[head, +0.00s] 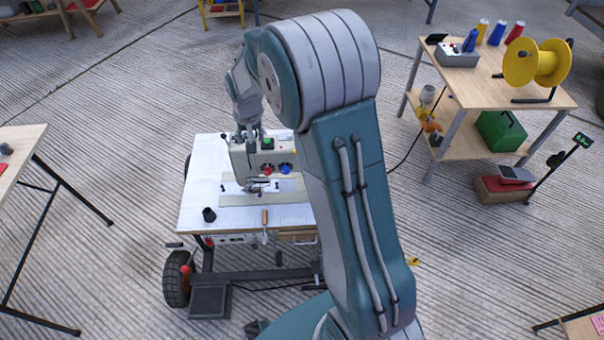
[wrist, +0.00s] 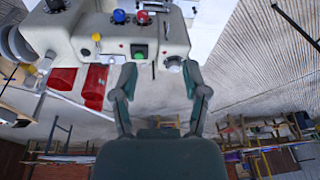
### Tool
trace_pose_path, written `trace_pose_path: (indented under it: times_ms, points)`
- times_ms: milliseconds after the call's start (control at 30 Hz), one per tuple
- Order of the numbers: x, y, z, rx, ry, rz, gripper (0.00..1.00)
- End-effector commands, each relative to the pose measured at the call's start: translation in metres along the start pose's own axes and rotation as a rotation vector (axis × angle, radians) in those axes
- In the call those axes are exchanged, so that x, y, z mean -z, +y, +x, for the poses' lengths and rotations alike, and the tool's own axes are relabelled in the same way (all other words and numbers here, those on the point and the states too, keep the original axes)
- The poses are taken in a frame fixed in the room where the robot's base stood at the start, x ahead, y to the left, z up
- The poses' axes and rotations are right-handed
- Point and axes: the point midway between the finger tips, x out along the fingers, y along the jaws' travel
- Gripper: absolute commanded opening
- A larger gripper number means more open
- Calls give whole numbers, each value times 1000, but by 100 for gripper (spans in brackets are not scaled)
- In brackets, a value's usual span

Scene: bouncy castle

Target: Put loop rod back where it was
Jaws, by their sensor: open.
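My gripper (wrist: 159,72) is open in the wrist view, with its two fingers spread and nothing seen between them. It points at the pale sewing machine (wrist: 70,38), which has red and blue knobs and a green button. I cannot pick out the loop rod for certain in either view. Part of the machine and the table's right side are hidden behind my arm.
A black cup-like item (head: 209,215) and a small orange-handled item (head: 264,216) lie at the table's front. A wooden cart (head: 470,90) at the right carries a yellow reel (head: 536,62) and spools. Another table (head: 18,150) stands at the left.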

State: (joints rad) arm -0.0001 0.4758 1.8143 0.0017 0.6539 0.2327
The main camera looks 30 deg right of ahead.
Motion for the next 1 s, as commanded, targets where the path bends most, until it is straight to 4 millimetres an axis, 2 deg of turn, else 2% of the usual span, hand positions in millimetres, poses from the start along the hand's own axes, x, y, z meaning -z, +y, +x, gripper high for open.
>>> trace_pose_path:
  times_ms: [33, 200, 500, 800, 1000]
  points:
    - [-4, 1, -19, 4, 16, -7, 59]
    - [-24, 6, -70, 11, 51, -36, 59]
    - [-71, 17, -144, 21, 112, -87, 59]
    - [-129, 31, -199, 29, 175, -136, 59]
    - [-172, 41, -223, 32, 217, -169, 59]
